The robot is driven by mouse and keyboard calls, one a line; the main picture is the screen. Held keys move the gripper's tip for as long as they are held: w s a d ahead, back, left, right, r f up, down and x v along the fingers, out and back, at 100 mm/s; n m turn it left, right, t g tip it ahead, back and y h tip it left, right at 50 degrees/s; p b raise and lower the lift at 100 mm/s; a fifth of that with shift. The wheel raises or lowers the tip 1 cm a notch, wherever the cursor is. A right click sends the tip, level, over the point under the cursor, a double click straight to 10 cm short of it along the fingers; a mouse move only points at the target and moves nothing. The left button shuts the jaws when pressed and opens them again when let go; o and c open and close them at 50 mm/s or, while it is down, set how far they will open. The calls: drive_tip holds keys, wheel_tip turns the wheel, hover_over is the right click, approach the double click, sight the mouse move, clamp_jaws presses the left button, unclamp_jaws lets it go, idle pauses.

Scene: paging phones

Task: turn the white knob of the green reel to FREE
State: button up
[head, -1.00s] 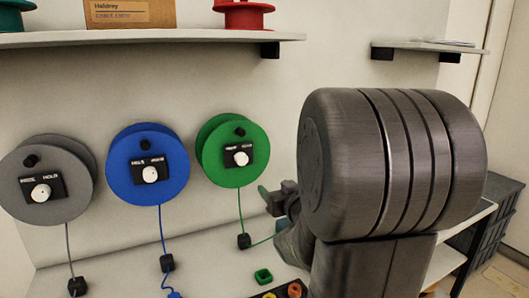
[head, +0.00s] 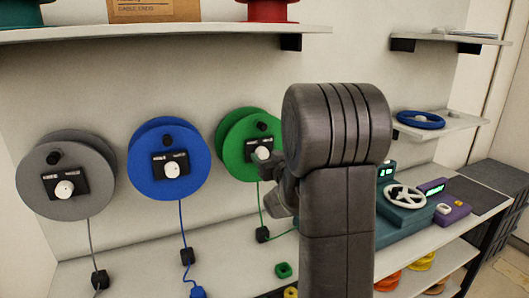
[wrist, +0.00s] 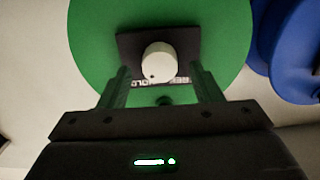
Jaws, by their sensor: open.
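The green reel (head: 232,140) hangs on the wall, right of the blue reel. Its white knob (wrist: 158,60) sits on a black plate (wrist: 130,48). The wrist view is upside down: the HOLD end of the label is at left, and the other word is partly hidden. A small dark dot on the knob is at its lower edge, slightly toward the HOLD side. My gripper (wrist: 160,74) is open, with one finger on each side of the knob; I cannot tell whether they touch it. In the head view the knob (head: 263,152) shows just beside my gripper.
The blue reel (head: 160,190) and grey reel (head: 40,205) hang to the left. A shelf (head: 200,31) runs above them. A teal device with a white handwheel (head: 405,196) stands on the bench at right. Cables hang below the reels.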

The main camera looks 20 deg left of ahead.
drive_tip(key=shift+x, duration=0.95)
drive_tip(key=c, duration=1)
